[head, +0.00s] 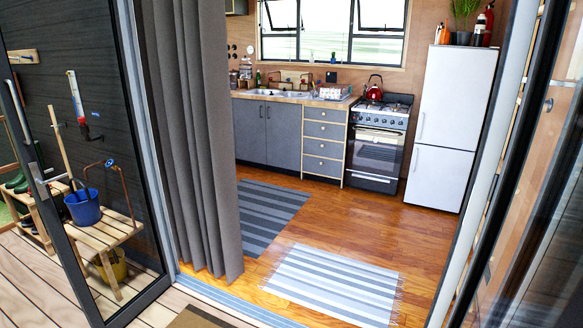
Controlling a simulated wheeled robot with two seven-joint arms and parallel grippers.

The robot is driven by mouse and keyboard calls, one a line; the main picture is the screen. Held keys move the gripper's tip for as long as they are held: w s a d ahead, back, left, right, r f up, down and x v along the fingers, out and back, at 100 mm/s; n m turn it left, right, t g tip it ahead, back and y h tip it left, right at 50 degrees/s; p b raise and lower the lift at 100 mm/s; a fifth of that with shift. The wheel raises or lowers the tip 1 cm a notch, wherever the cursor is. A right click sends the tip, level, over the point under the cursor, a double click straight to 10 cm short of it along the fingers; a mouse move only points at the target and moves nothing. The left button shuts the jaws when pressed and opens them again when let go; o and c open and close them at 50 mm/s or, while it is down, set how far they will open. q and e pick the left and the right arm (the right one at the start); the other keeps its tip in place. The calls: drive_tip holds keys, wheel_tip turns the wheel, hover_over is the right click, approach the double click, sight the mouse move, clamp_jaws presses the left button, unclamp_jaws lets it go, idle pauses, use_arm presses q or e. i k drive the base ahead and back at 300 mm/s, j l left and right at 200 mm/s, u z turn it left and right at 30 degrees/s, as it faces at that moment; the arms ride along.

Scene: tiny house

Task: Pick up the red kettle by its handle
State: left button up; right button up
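The red kettle (374,90) is small and far off in the head view. It stands on the stove (378,142) against the back wall, with its dark handle arching above it. Neither of my grippers shows in the head view. I see the kettle from outside, through an open doorway.
A grey curtain (197,130) hangs at the doorway's left, and a glass door stands open beside it. Striped rugs (335,283) lie on the wooden floor. A white fridge (450,125) stands right of the stove. Grey cabinets (265,132) are left. Floor before the stove is clear.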

sight(372, 94)
drive_tip(key=i+j+u, duration=0.1)
drive_tip(key=i+j, duration=0.2)
drive_tip(key=i, duration=0.2)
drive_tip(key=i+j+u, duration=0.15)
drive_tip(key=i, duration=0.35)
